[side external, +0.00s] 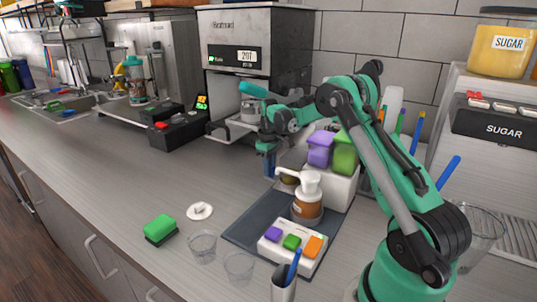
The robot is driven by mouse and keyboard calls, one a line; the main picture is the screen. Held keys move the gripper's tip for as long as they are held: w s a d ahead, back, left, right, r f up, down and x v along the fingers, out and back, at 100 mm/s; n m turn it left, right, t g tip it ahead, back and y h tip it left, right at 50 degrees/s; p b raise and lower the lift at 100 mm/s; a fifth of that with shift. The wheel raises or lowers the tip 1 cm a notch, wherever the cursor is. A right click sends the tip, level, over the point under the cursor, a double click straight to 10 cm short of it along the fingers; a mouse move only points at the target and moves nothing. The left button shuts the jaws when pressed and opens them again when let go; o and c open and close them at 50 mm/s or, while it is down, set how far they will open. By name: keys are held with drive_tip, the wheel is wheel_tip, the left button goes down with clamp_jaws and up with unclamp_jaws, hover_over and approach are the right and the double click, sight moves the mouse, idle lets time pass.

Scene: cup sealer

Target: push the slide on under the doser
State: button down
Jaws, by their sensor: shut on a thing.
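The doser is the grey machine (240,60) with a lit display at the back middle. Its slide (228,132) is a pale tray that juts out low at the front, below the machine's body. A clear cup (250,112) stands on it, partly hidden by my wrist. My gripper (268,158) is at the front right of the slide, pointing down, and is shut on the slide. The contact itself is small and partly hidden.
A black control box (177,126) is left of the slide. The counter's front left is mostly clear.

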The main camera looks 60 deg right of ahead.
drive_tip(key=shift+d, duration=0.7)
drive_tip(key=c, duration=0.8)
unclamp_jaws()
wheel_tip(320, 180, up, 6)
drive_tip(key=shift+f, duration=0.2)
